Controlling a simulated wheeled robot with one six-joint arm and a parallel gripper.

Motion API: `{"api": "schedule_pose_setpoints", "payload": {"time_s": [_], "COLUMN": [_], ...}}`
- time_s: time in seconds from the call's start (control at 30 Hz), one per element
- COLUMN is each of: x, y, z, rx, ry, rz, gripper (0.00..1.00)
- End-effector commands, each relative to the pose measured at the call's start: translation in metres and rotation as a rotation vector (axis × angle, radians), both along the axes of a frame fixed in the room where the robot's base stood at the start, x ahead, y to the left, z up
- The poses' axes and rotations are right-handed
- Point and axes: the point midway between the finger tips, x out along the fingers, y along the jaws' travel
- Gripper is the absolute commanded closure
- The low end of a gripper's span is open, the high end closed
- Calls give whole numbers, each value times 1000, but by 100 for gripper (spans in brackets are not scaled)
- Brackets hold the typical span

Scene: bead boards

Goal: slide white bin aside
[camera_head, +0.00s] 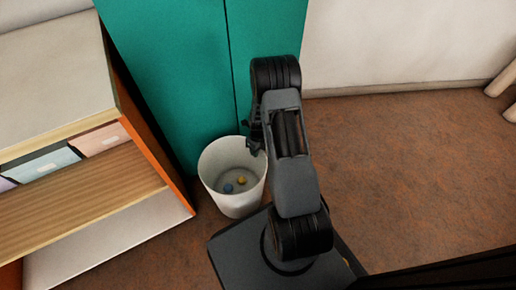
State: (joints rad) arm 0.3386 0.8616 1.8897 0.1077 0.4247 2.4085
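The white bin (233,203) stands upright on the brown floor, in front of a teal cabinet. It is open at the top, and a blue bead and a yellow bead lie inside it. My gripper (252,146) is at the bin's far right rim, partly hidden behind my own arm. I cannot tell whether it touches the rim or whether its fingers are open or shut. My arm and base hide part of the bin's right side.
The teal cabinet (176,75) stands right behind the bin. A wooden shelf unit (95,200) with an orange side panel and pastel boxes is close on the left. Brown floor (420,170) is clear on the right, up to a white wall (400,45).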

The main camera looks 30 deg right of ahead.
Motion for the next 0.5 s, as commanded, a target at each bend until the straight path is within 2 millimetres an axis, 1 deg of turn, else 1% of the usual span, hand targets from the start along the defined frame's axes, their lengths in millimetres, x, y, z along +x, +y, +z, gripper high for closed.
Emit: {"api": "schedule_pose_setpoints", "payload": {"time_s": [0.27, 0.37, 0.5], "x": [0, 0, 0], "y": [0, 0, 0], "z": [0, 0, 0], "rx": [0, 0, 0], "ry": [0, 0, 0], "rz": [0, 0, 0], "gripper": [66, 74, 87]}}
